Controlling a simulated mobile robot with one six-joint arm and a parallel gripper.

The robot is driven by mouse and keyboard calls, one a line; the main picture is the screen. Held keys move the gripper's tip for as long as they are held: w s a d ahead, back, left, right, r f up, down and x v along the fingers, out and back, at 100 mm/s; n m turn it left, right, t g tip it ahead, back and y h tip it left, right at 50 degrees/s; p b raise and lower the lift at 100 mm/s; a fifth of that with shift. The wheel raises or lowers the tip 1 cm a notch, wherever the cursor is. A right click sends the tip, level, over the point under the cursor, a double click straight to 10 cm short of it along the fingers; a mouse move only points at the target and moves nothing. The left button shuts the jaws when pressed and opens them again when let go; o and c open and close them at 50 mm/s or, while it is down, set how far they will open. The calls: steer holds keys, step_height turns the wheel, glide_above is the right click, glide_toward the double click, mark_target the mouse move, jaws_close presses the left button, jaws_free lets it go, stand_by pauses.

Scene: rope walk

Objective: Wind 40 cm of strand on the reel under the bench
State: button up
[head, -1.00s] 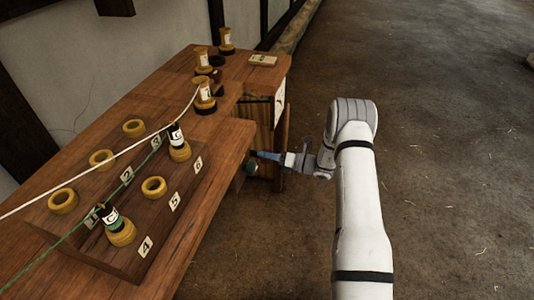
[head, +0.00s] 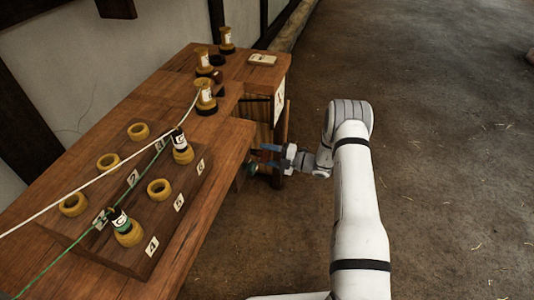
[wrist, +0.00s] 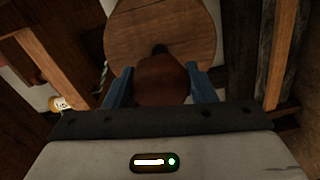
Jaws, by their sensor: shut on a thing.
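In the wrist view the reel shows as a round wooden disc (wrist: 160,25) with a dark centre. A dark brown rounded knob (wrist: 162,82) stands in front of it. My gripper (wrist: 162,88) is shut on this knob, one blue finger on each side. A pale green twisted strand (wrist: 103,73) shows just left of the disc. In the head view my gripper (head: 266,156) is at the right side of the bench (head: 215,150), below its top. The reel is mostly hidden there by the bench and my gripper.
On the bench a block (head: 140,265) with numbered places carries bobbins and yellow rings. A white strand (head: 90,182) and a green strand (head: 65,250) cross it. More bobbins and a small card (head: 262,60) stand farther back. The floor at right is clear.

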steer(key=shift+f+m, duration=0.1)
steer(key=shift+m, duration=1.2)
steer(key=o, duration=1)
steer(key=shift+c, duration=0.2)
steer(key=v, duration=0.8)
steer(key=shift+p, duration=0.35)
steer(key=shift+a, duration=0.1)
